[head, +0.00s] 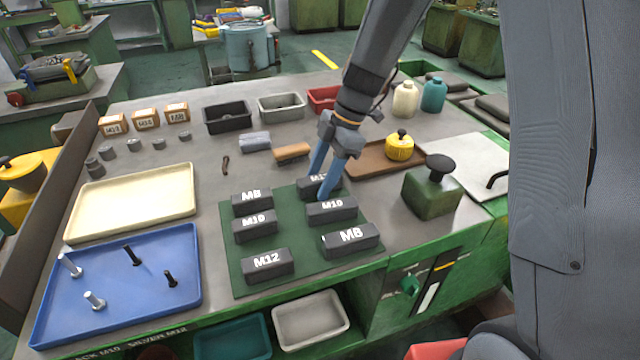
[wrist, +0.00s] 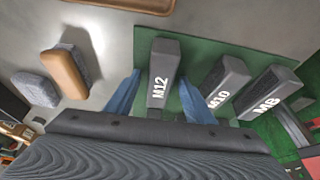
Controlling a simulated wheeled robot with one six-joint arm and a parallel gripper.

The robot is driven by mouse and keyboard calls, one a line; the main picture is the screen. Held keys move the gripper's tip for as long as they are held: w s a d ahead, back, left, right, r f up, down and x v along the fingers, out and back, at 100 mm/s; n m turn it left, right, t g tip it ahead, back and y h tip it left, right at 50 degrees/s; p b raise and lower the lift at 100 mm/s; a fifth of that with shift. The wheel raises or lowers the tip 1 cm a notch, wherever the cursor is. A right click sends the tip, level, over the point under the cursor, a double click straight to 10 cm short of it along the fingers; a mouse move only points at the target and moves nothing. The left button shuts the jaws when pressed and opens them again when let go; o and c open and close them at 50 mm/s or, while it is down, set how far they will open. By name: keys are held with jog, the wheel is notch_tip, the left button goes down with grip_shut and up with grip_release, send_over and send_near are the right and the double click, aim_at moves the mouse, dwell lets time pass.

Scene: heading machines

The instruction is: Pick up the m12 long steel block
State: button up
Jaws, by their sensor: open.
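A dark grey block lettered M12 (head: 310,185) lies at the back right of the green mat (head: 290,278), partly hidden by my fingers in the head view. In the wrist view this M12 block (wrist: 164,62) lies between my two blue fingers, its far end reaching past their tips. My gripper (head: 321,182) is open around the block, and it also shows open in the wrist view (wrist: 159,78). I cannot tell whether a finger touches the block. A second M12 block (head: 268,264) lies at the front left of the mat.
An M10 block (head: 331,210) and an M8 block (head: 352,239) lie in front of my gripper. Another M8 (head: 252,203) and M10 (head: 256,226) stand left. An orange-brown block (head: 292,152) lies behind left, and a brown tray (head: 370,166) with a yellow knobbed object is right.

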jog(key=shift+c, duration=0.3)
grip_shut()
jog(key=shift+r, duration=0.1)
